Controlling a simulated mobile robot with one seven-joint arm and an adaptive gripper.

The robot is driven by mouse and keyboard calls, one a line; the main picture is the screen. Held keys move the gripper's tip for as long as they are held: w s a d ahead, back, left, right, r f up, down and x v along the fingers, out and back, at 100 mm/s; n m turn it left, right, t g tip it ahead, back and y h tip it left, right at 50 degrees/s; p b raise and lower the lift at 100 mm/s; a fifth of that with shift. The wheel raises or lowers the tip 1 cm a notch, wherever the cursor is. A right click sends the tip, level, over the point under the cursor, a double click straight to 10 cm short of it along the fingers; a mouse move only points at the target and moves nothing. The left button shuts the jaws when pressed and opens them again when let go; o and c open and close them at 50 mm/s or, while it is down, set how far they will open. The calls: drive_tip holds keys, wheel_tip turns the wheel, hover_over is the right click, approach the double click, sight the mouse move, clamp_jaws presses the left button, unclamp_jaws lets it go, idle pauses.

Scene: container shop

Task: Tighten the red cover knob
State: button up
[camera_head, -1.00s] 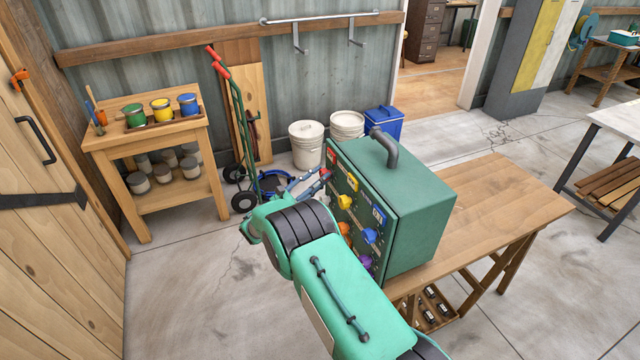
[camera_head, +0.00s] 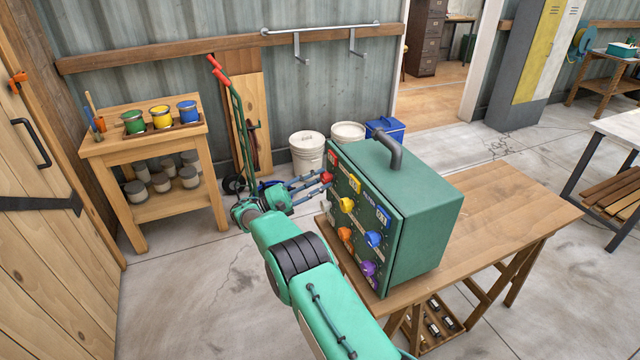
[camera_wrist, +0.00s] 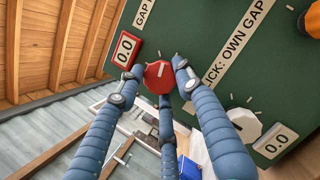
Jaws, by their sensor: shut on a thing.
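The red knob (camera_wrist: 158,77) is faceted, with a white pointer line, and sits on the face of a green cabinet (camera_head: 424,232). In the head view the red knob (camera_head: 327,178) is at the upper left of the panel. My gripper (camera_head: 318,182) reaches it from the left. In the wrist view my gripper (camera_wrist: 157,80) has its blue fingers closed around the knob, one on each side and one below. A red-framed display (camera_wrist: 126,50) beside the knob reads 0.0. Part of the knob's rim is hidden by the fingertips.
A yellow knob (camera_head: 347,204), an orange knob (camera_head: 345,234), a blue knob (camera_head: 374,239) and a purple knob (camera_head: 369,268) are close by on the panel. A white knob (camera_wrist: 243,124) is right of the fingers. The cabinet stands on a wooden bench (camera_head: 500,215).

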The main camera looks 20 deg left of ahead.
drive_tip(key=shift+f+m+g, duration=0.2)
drive_tip(key=shift+m+g, duration=0.5)
drive_tip(key=shift+m, duration=1)
drive_tip(key=o, duration=0.8)
drive_tip(key=shift+d, duration=0.1)
drive_tip(key=o, duration=0.3)
drive_tip(key=shift+s, duration=0.1)
drive_tip(key=shift+r, duration=0.1)
drive_tip(key=shift+a, duration=0.2)
